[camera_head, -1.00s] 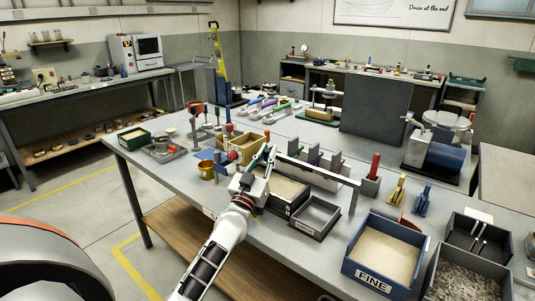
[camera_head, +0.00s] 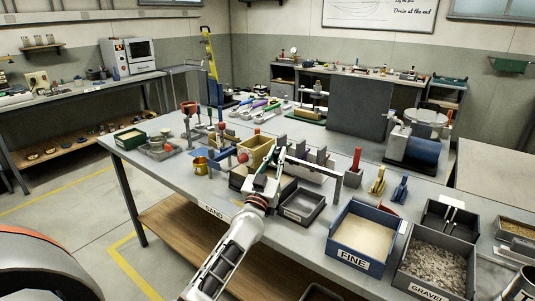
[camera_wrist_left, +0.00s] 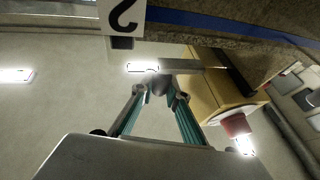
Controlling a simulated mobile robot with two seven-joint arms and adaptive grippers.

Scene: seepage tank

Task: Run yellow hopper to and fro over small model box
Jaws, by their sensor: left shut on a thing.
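The yellow hopper (camera_head: 255,145) is an open-topped ochre box with a red knob at its side. My left gripper (camera_head: 272,160) is at its right in the head view. In the wrist view the fingertips (camera_wrist_left: 158,85) are closed on a grey bar that runs to the yellow hopper (camera_wrist_left: 205,92). The low, dark-walled box (camera_head: 237,181) below and in front of the hopper looks like the small model box. My arm, gripper and the hopper hide much of it, and its sand fill is mostly hidden now. My right gripper is not in view.
A grey tray (camera_head: 302,207) stands right of my arm. The blue FINE bin (camera_head: 347,262) and grey GRAVEL bin (camera_head: 415,285) are further right. A long grey bar (camera_head: 316,168) stands behind. A small yellow pot (camera_head: 201,167) is left of the hopper.

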